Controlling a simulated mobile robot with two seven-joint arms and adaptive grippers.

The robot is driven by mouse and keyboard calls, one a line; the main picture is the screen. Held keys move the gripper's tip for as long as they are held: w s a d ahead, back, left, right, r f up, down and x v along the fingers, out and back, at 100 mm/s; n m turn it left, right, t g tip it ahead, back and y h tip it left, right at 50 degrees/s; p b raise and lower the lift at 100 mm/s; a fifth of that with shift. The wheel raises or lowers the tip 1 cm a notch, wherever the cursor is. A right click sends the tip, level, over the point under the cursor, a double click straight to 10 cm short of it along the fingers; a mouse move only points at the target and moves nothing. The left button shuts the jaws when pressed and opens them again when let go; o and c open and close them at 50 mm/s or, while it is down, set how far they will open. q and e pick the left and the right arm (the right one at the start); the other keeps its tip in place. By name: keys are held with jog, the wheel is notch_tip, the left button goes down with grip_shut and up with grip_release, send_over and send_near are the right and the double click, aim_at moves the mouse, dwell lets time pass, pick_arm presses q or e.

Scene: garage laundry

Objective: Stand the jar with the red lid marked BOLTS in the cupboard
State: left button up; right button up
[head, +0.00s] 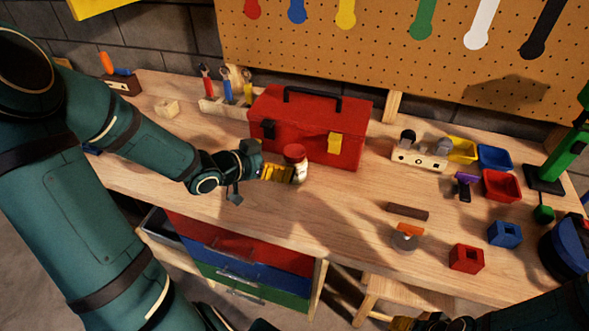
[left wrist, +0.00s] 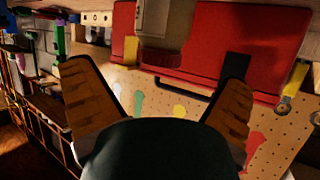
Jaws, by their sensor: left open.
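A jar with a red lid (head: 297,168) stands upright on the workbench, in front of the red toolbox. Its label is too small to read. My left gripper (head: 277,173) is open, low over the bench, with its yellow fingers just left of the jar and pointing at it. In the left wrist view, which looks upside down, the jar (left wrist: 153,18) shows between the two spread fingers (left wrist: 155,78), toward the top. I cannot tell whether they touch it. Part of my right gripper (head: 403,323) shows at the bottom edge, its fingers mostly cut off. I cannot identify a cupboard.
The red toolbox (head: 325,137) stands close behind the jar. A tool rack (head: 225,107) is at the left; a wooden block (head: 428,158) and small bins (head: 502,186) are at the right. Coloured drawers (head: 235,270) sit below. The bench in front of the jar is clear.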

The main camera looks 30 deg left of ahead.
aim_at(287, 155)
pick_arm(q)
jog(key=shift+w+d+f, duration=0.15)
jog(key=shift+w+f, duration=0.05)
jog(key=shift+w, duration=0.3)
jog(key=b+x, duration=0.3)
jog(key=x, duration=0.1)
jog(key=shift+w, duration=0.1)
jog(key=shift+w+d+b, duration=0.2)
jog(key=shift+w+b, duration=0.1)
jog(key=shift+w, duration=0.2)
jog(key=c, duration=1.5)
